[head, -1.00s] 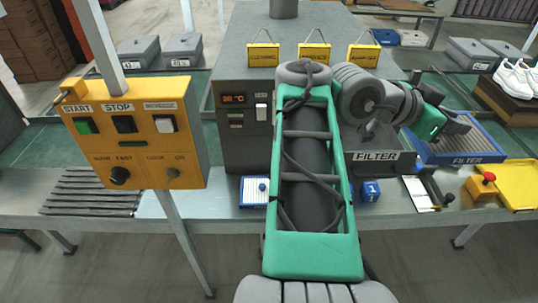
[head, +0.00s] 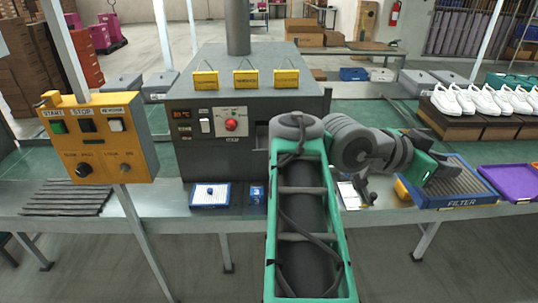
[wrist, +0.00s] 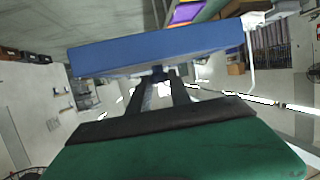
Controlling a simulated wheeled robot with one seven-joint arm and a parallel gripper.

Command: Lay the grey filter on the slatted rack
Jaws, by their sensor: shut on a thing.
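The grey filter (head: 462,183) is a flat grey mesh panel in a blue frame marked FILTER. In the head view my gripper (head: 432,172) is shut on its left side and holds it out at the right, above or over the bench edge. In the wrist view the filter's blue frame (wrist: 160,48) crosses beyond the fingers, and its mesh face does not show. The slatted rack (head: 70,197), of dark grey slats, lies at the left end of the bench, far from my gripper. Nothing lies on it.
A small blue-edged white tray (head: 210,195) sits before the machine. A purple tray (head: 513,180) and white shoes (head: 480,100) are at the right.

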